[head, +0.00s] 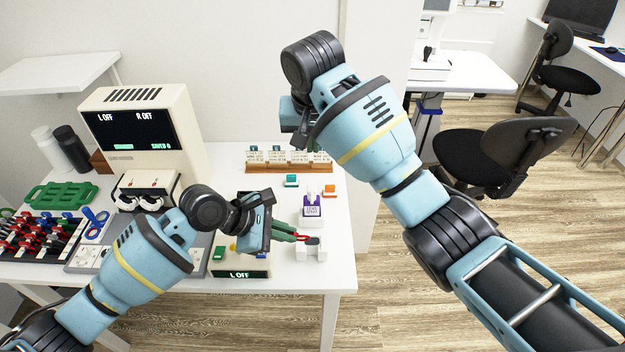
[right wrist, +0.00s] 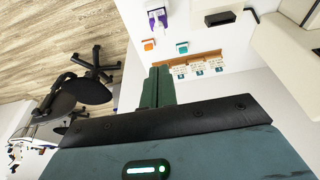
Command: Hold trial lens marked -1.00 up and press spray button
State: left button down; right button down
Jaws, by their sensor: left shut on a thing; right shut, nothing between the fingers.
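My left gripper (head: 296,236) is shut on a small trial lens with a red part (head: 313,240), at a white stand (head: 311,253) near the table's front right. Whether the lens touches the stand is unclear, and its marking is unreadable. A white and purple spray bottle (head: 311,208) stands just behind; it also shows in the right wrist view (right wrist: 157,19). My right gripper is raised beyond the table's right part, its fingers hidden by its own arm in the head view. In the right wrist view the right gripper (right wrist: 157,88) is shut and empty, apart from the bottle.
A wooden rack (head: 290,168) with labelled cards stands at the back. A teal block (head: 291,181) and an orange block (head: 329,191) lie before it.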

jog(key=shift+f, duration=0.1)
send_near(313, 187)
jog(key=x, duration=0.5)
jog(key=shift+w, duration=0.15)
jog(key=shift+f, duration=0.75)
